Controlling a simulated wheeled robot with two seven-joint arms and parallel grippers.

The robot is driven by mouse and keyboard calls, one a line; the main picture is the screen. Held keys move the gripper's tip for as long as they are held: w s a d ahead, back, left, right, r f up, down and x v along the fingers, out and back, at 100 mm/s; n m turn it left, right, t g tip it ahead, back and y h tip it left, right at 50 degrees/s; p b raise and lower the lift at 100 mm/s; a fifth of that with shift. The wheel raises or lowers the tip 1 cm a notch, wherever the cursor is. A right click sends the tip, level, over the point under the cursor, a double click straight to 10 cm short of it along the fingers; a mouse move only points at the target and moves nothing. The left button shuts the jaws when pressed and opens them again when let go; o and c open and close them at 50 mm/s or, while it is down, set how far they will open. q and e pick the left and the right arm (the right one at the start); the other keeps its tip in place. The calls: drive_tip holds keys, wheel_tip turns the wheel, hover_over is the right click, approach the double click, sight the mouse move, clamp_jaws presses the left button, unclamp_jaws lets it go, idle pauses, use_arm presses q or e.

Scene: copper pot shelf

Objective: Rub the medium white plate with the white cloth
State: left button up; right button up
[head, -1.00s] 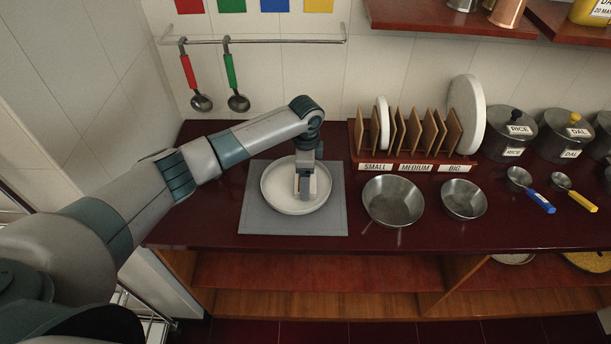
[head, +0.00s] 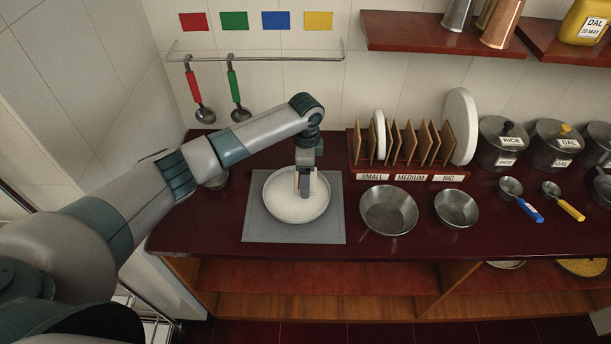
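The white plate (head: 283,207) lies flat on a grey mat (head: 260,231) on the dark red counter, left of the middle of the head view. My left gripper (head: 304,191) points down inside the plate's rim, close to its surface, a little right of and behind its centre. A small pale patch shows beside the fingers. I cannot tell whether it is the white cloth, and the finger gap is too small to read. My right gripper is out of view.
A labelled wooden rack (head: 409,177) holds a small white plate (head: 380,135) and a big white plate (head: 461,125). Two metal bowls (head: 388,212) (head: 456,208) stand right of the mat. Ladles (head: 234,90) hang on the wall behind my arm.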

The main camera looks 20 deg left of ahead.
use_arm(q)
drive_tip(key=shift+r, duration=0.15)
drive_tip(key=shift+r, duration=1.35)
